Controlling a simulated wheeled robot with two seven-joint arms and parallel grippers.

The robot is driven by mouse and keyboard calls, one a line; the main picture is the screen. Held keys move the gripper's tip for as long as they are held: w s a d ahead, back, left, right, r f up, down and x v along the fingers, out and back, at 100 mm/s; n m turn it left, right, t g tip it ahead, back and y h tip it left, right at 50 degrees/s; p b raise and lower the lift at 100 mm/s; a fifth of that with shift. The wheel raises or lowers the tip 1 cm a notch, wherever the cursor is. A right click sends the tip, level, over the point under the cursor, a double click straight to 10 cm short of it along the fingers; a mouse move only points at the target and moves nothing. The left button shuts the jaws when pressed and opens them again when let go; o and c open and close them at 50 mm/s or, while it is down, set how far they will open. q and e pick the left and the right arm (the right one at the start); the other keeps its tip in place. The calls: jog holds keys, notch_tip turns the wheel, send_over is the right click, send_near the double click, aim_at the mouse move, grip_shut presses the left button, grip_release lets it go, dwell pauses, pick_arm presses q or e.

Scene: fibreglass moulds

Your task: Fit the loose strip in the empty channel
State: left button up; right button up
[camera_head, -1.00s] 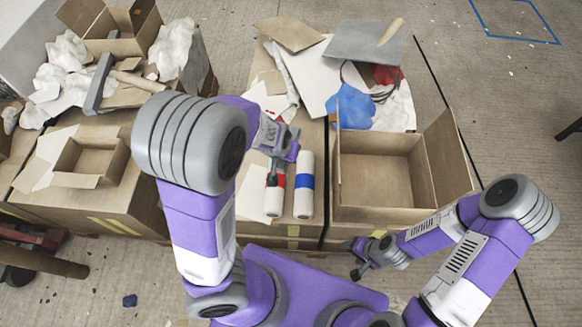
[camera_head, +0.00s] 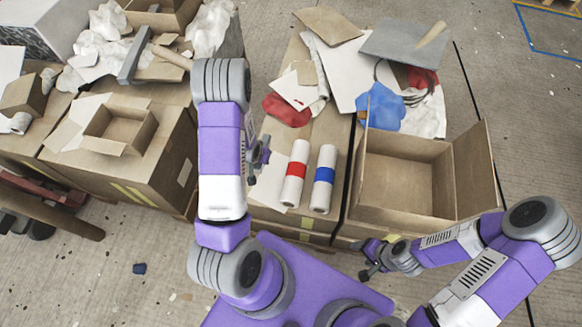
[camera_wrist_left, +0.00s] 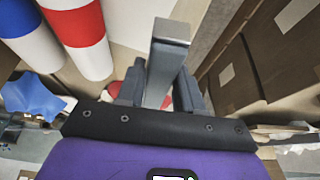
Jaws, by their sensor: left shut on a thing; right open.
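My left gripper (camera_head: 259,158) is left of the red-banded roll (camera_head: 295,172). In the left wrist view its dark fingers (camera_wrist_left: 160,92) are closed on a grey, square-ended bar (camera_wrist_left: 168,55), which looks like the loose strip. Its far end is hidden behind the gripper body. My right gripper (camera_head: 368,258) is open and empty, low in front of the open cardboard box (camera_head: 405,180). I cannot make out an empty channel in either view.
A blue-banded roll (camera_head: 323,178) lies beside the red-banded one on the cardboard surface. A small open box (camera_head: 120,130) sits at left. The floor at right is clear.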

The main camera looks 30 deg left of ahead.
aim_at(264, 171)
pick_arm(q)
notch_tip(264, 171, down, 10)
jog(key=b, duration=0.3)
jog(key=shift+s+f, duration=0.1)
jog(key=shift+f, duration=0.05)
jog(key=shift+f+b, duration=0.1)
jog(key=shift+b, duration=0.25)
jog(key=o, duration=1.1)
